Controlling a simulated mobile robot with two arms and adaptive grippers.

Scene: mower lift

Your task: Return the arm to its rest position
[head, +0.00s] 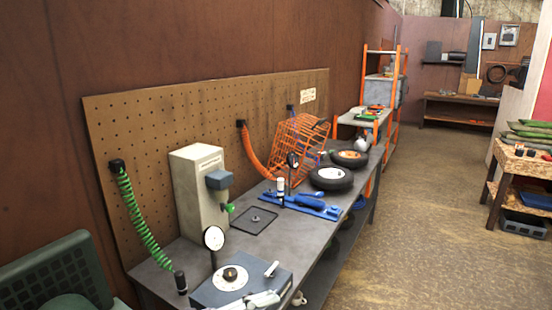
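Neither of my grippers can be made out in the head view, and I see no arm of mine that I can be sure of. A pale grey jointed shape (262,299) is cut off by the bottom edge, and I cannot tell what it is. The long grey workbench (250,247) runs away from me along the wall.
On the bench are a grey box with a round dial (230,277), a beige machine (200,190), a blue tool (305,201), wheels (331,177) and an orange wire basket (298,145). A green coiled hose (135,215) hangs left. The floor (430,220) right is clear.

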